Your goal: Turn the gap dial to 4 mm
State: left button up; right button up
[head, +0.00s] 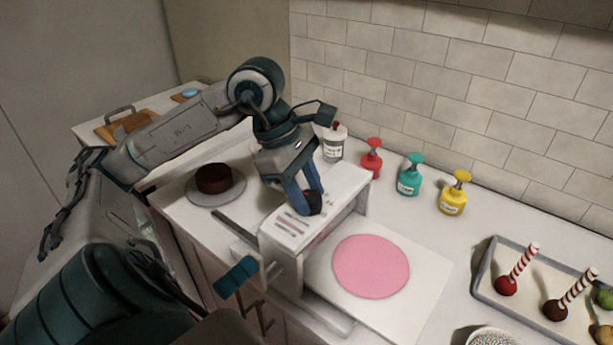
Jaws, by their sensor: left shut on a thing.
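The gap dial (314,205) is a dark knob on top of a white machine (345,187). My left gripper (311,203) comes down from above with blue fingers and is shut on the dial. Dark printed marks show on the machine's top left of the dial, too small to read. The dial's setting cannot be made out, as the fingers partly cover it. A crank with a teal handle (236,277) sticks out at the machine's front left. My right gripper is not in view.
A pink disc (371,266) lies on the white board right of the machine. A brown cake (214,179) stands on a turntable at left. Red (371,159), teal (410,176) and yellow (454,195) bottles stand along the wall. A tray (485,289) of cake pops is at right.

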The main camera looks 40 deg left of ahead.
pick_arm(q)
jog(key=o, duration=1)
jog(key=v, duration=1.1)
